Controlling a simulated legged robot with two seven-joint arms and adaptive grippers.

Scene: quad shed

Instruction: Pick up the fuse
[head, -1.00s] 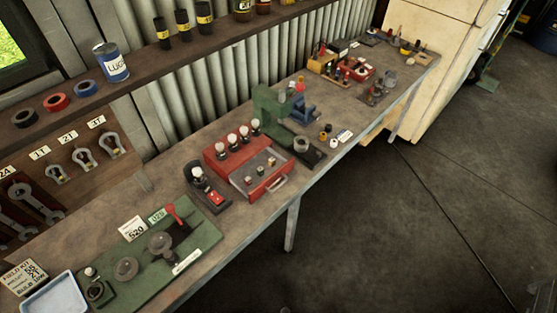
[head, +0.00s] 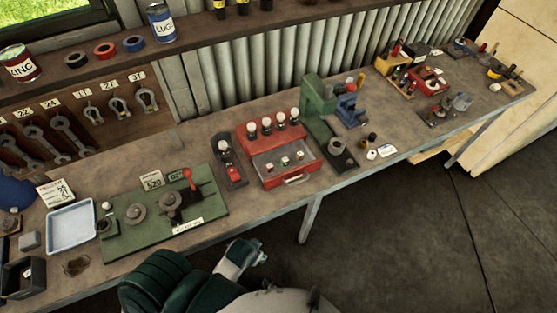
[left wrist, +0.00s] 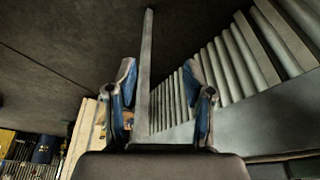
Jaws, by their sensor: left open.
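I cannot make out for certain which thing is the fuse. Several very small pieces lie in the open grey drawer (head: 262,163) of the red box (head: 246,142), in the middle of the bench in the head view. They are too small to identify. My left gripper (left wrist: 162,75) is open and empty in the left wrist view, with bare floor and corrugated metal beyond its fingers. In the head view one of my arms shows at the bottom, in front of the bench and apart from the red box. My right gripper cannot be made out.
Left of the red box are a small dark stand (head: 235,180), a green board (head: 155,235) and a pale blue tray (head: 71,241). A green press (head: 318,98) stands to its right. A shelf (head: 190,32) runs above. The bench's front strip is mostly clear.

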